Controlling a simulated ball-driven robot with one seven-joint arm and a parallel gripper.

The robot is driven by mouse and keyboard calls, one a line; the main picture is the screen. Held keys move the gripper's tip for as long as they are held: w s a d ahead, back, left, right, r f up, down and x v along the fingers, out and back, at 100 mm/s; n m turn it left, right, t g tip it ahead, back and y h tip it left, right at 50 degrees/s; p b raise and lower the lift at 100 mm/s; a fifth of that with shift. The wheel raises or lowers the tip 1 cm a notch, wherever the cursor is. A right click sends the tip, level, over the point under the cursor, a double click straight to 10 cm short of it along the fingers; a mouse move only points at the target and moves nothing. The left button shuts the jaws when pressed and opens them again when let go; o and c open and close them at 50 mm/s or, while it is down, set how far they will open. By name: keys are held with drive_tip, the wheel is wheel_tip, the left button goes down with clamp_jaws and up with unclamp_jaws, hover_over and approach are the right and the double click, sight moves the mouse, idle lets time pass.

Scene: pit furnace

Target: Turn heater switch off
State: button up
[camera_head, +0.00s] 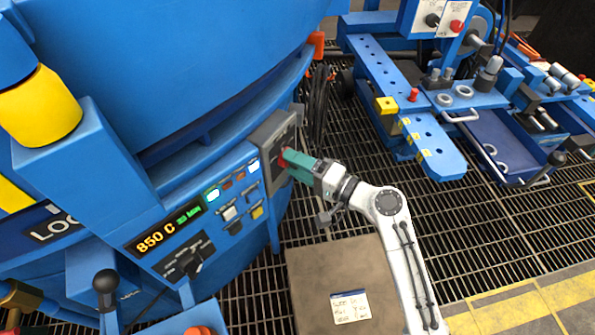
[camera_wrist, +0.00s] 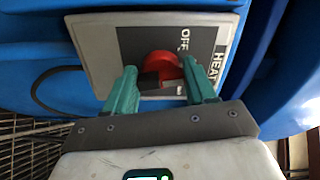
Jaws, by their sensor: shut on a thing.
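The heater switch is a red rotary knob (camera_wrist: 160,64) on a grey and dark plate (camera_wrist: 97,45) lettered "OFF" and "HEAT". The plate (camera_head: 272,132) also shows on the blue furnace's side in the head view. My gripper (camera_head: 288,157), with green fingers, is at the plate. In the wrist view, my gripper (camera_wrist: 158,68) has one finger on each side of the knob, shut on it. The fingers hide parts of the knob and lettering. I cannot tell which position the knob points to.
The furnace panel (camera_head: 166,228) beside the switch reads "850 C" and carries several small buttons. A brown box top (camera_head: 320,262) with a paper note stands below my arm. A blue workbench (camera_head: 400,105) with fittings is at the right. Grated floor (camera_head: 455,230) is open between.

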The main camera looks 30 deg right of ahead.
drive_tip(key=shift+f+n+b, duration=0.2)
drive_tip(key=shift+n+b, duration=1.55)
drive_tip(key=shift+n, duration=0.15)
drive_tip(key=shift+f+n+b, duration=0.15)
drive_tip(key=shift+n+b, duration=1.55)
drive_tip(key=shift+n, duration=0.2)
drive_tip(key=shift+d, duration=0.1)
drive_tip(key=o, duration=1)
drive_tip(key=shift+r, duration=0.1)
drive_tip(key=shift+o, duration=0.2)
drive_tip(key=v, duration=1)
drive_tip(key=shift+s+d+p, duration=0.2)
drive_tip(key=shift+s+p, duration=0.15)
drive_tip(key=shift+p, duration=0.1)
drive_tip(key=shift+n, duration=0.3)
